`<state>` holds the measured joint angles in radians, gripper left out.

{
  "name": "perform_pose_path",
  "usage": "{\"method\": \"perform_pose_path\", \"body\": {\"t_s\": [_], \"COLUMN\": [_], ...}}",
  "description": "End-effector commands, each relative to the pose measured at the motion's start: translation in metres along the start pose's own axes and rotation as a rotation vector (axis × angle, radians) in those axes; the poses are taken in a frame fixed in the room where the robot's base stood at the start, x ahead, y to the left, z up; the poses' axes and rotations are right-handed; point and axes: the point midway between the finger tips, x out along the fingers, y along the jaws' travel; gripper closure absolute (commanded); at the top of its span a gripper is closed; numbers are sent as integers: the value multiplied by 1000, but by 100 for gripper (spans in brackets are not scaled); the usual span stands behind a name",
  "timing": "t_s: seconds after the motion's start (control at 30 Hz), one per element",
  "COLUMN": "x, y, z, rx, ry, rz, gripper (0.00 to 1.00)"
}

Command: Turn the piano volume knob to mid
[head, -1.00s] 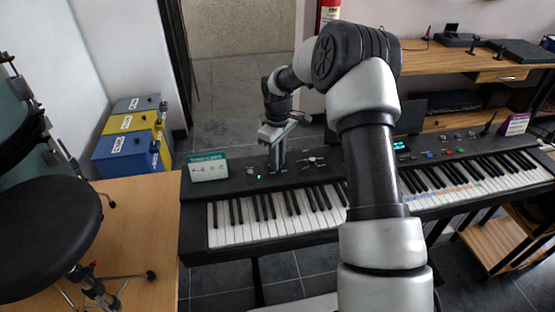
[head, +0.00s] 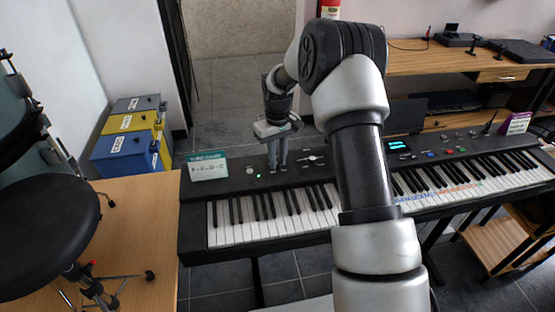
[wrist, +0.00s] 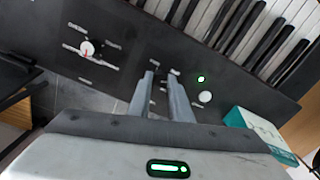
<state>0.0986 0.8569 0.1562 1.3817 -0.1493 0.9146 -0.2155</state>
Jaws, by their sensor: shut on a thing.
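The piano (head: 225,245) is a black keyboard with a control panel along its far edge. My gripper (head: 277,168) points down at the left part of this panel. In the wrist view, the two fingertips of my gripper (wrist: 161,76) stand a small gap apart at the panel, among small white markings. They are shut on a small knob, taken to be the volume knob, which is mostly hidden between them. Its pointer and setting cannot be read.
In the wrist view, a white round control (wrist: 205,97) and a green light (wrist: 201,78) lie right of the fingers. A white-topped selector (wrist: 88,48) is to the left. A teal-and-white card (head: 208,168) stands at the panel's left end.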

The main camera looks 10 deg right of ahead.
Motion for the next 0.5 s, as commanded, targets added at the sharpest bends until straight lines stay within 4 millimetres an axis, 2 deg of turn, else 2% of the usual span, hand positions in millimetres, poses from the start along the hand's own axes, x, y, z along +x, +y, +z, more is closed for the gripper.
{"method": "perform_pose_path", "body": {"t_s": [0.5], "x": [0], "y": [0], "z": [0], "rx": [490], "ry": [1], "rz": [1], "gripper": [100]}}
